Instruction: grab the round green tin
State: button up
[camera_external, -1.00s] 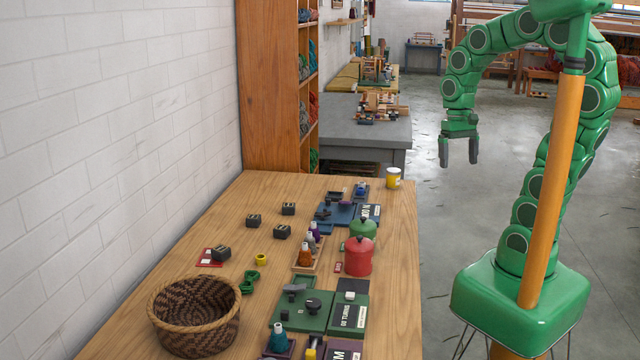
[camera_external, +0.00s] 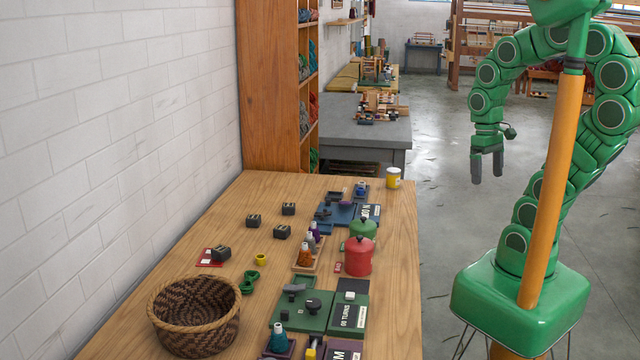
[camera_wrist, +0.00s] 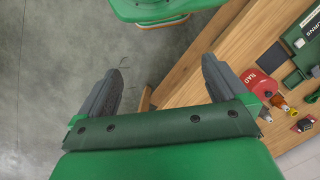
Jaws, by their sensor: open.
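The round green tin (camera_external: 363,229) stands on the wooden table near its right edge, with a dark knob on its lid. A larger red tin (camera_external: 358,258) stands just in front of it and covers its lower part. My gripper (camera_external: 487,168) hangs over the floor, right of the table and apart from the tins, fingers downward. The red tin (camera_wrist: 258,82) shows right of the right finger there; I cannot make out the green tin in that view.
A yellow cup (camera_external: 393,178) stands at the table's far right corner. Dark boards with small pieces (camera_external: 338,214) and spools (camera_external: 304,256) sit left of the tins. A woven basket (camera_external: 195,316) is front left. The floor (camera_external: 435,205) beside the table is clear.

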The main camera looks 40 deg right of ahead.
jog(key=w+a+f+m+g+y, duration=0.25)
jog(key=w+a+f+y, duration=0.25)
jog(key=w+a, duration=0.4)
jog(key=m+t+y, duration=0.3)
jog(key=m+y, duration=0.4)
jog(key=m, duration=0.3)
send_near(362, 234)
jog(key=s+r, duration=0.4)
jog(key=w+f+m+t, duration=0.1)
jog(key=f+m, duration=0.1)
jog(key=f, duration=0.1)
jog(key=w+f+m+t+y, duration=0.1)
jog(key=w+f+m, duration=0.1)
jog(key=w+d+f+m+t, duration=0.1)
jog(key=w+f+m, duration=0.1)
jog(key=f+m, duration=0.1)
jog(key=shift+w+d+f, duration=0.15)
jog(key=shift+w+f, duration=0.1)
jog(key=shift+f, duration=0.05)
jog(key=shift+y, duration=0.3)
jog(key=shift+s+x, duration=0.2)
jog(key=shift+x, duration=3.7)
jog(key=c, duration=0.8)
jog(key=shift+r, duration=0.1)
